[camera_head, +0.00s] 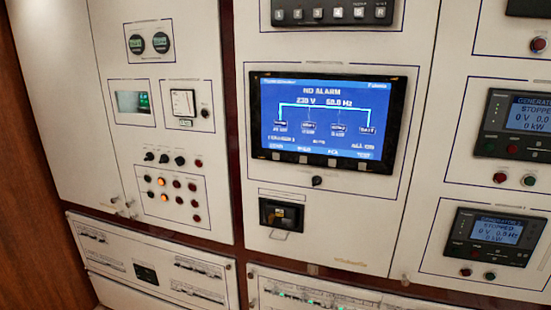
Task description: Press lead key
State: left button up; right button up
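No key that I can read as "lead" shows in the camera_head view; the small labels are too blurred. A large screen (328,110) in the centre panel reads "NO ALARM", "230 V" and "50.0 Hz". Several small keys (303,158) line its lower bezel, under blurred labels. At the right, an upper generator controller (520,118) and a lower generator controller (494,237) have lit displays reading "STOPPED", with small buttons around them. Neither of my grippers is in view.
The left panel holds round gauges (149,44), a square meter (183,103) and rows of knobs and lamps (178,185). A row of numbered keys (328,12) is at the top. A small black socket-like unit (281,214) sits below the screen. Breaker panels (150,262) run along the bottom.

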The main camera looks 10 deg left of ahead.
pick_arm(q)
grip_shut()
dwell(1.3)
